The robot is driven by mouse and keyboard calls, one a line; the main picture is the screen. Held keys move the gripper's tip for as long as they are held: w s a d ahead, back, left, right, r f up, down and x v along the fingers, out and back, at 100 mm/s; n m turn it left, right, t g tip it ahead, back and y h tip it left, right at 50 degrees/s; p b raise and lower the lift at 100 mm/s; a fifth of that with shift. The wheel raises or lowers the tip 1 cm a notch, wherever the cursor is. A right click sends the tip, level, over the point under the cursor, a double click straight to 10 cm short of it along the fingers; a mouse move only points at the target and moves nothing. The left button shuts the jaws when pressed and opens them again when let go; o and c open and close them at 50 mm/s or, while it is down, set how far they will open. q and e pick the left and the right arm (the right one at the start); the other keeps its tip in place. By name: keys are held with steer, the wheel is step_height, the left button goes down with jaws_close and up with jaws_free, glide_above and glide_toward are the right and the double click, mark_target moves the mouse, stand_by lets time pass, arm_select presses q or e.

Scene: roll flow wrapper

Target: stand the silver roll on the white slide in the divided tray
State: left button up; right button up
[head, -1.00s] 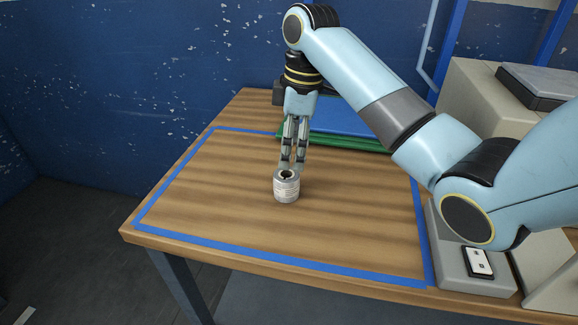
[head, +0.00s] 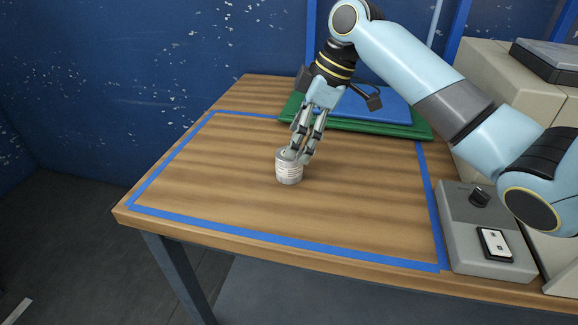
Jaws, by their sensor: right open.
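A short silver roll (head: 288,173) stands upright on the wooden table, inside the blue tape outline. My right gripper (head: 298,156) is open, its fingers slanting down to the top of the roll from the upper right. The fingertips overlap the roll's top and right rim and partly hide its centre hole. I cannot tell whether they touch it. My left gripper is not in view. I see no white slide and no divided tray.
Green and blue flat pieces (head: 413,128) lie stacked at the table's back. A grey control box (head: 463,262) with a black knob and a white switch stands at the right, beside beige machine housing (head: 490,75). The taped area around the roll is clear.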

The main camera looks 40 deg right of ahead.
mark_target(289, 165)
steer(key=x, duration=0.5)
steer(key=shift+w+f, duration=0.15)
steer(key=shift+f, duration=0.1)
steer(key=shift+d, duration=0.1)
steer(key=shift+r, duration=0.1)
steer(key=c, duration=1.5)
